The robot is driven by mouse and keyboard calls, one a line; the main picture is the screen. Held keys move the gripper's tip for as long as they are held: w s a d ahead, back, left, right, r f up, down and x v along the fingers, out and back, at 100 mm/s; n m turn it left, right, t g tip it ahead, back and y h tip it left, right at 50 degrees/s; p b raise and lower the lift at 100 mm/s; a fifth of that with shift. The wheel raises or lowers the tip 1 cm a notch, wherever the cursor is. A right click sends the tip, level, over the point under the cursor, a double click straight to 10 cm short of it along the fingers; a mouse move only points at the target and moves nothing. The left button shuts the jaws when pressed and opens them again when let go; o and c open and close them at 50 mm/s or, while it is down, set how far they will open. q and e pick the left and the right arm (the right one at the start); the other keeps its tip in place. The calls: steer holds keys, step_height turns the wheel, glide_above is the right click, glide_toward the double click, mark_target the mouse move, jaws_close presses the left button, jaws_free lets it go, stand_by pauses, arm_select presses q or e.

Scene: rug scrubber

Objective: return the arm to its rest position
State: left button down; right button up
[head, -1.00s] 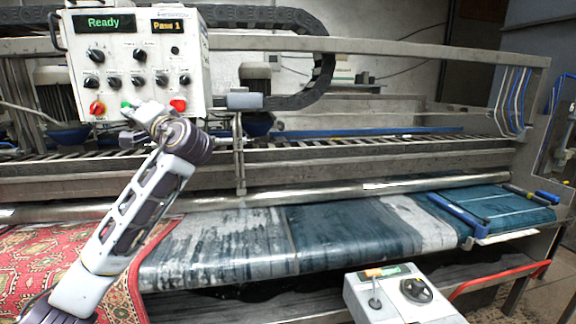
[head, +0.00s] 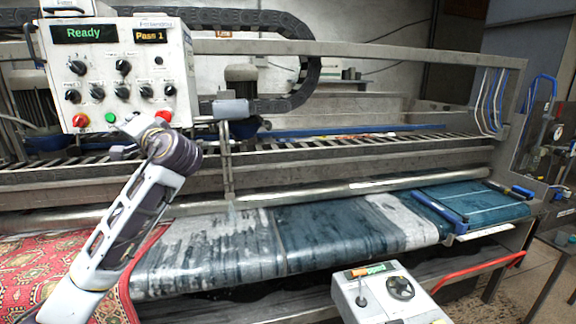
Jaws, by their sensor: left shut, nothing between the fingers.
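My left arm rises from the lower left. My left gripper (head: 122,138) is shut and empty, just below the white control panel (head: 120,70). The panel reads "Ready" and "Pass 1". Below its knobs it has a red button (head: 81,120) at left, a green button (head: 110,118) and another red button (head: 163,117) at right. The gripper sits just under the green button, which shows uncovered; I cannot tell how far in front of the panel it is. My right gripper is not in view.
A red patterned rug (head: 45,265) lies at lower left, beside the wet blue-grey belt (head: 330,235) of the scrubbing machine. A small grey control box (head: 385,297) with a joystick stands at front. A red rail (head: 478,268) and open floor lie at right.

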arm_select(q)
steer(key=s+d+f+m+g+h, duration=0.1)
steer(key=s+d+f+h, duration=0.15)
steer(key=f, duration=0.95)
steer(key=s+d+f+m+h, duration=0.1)
steer(key=d+f+h, duration=0.3)
steer(key=f, duration=0.8)
steer(key=s+d+f+m+g+h, duration=0.1)
steer(key=s+d+f+h, duration=0.15)
steer(key=f, duration=1.05)
steer(key=s+d+f+n+g+h, duration=0.1)
steer(key=s+d+f+g+h, duration=0.25)
steer(key=s+f, duration=0.85)
steer(key=s+d+f+n+g+h, duration=0.1)
steer(key=s+d+f+g+h, duration=0.25)
steer(key=s+f, duration=1)
steer(key=f, duration=1.3)
steer(key=s+f, duration=0.3)
steer(key=f, duration=1.2)
steer(key=s+a+f, duration=0.3)
steer(key=s+f, duration=0.7)
steer(key=s+a+f+g, duration=0.1)
steer(key=s+a+f, duration=0.2)
steer(key=s+f, duration=0.7)
steer(key=shift+s+a+f, duration=0.15)
steer(key=shift+s+a, duration=0.05)
steer(key=shift+s, duration=0.6)
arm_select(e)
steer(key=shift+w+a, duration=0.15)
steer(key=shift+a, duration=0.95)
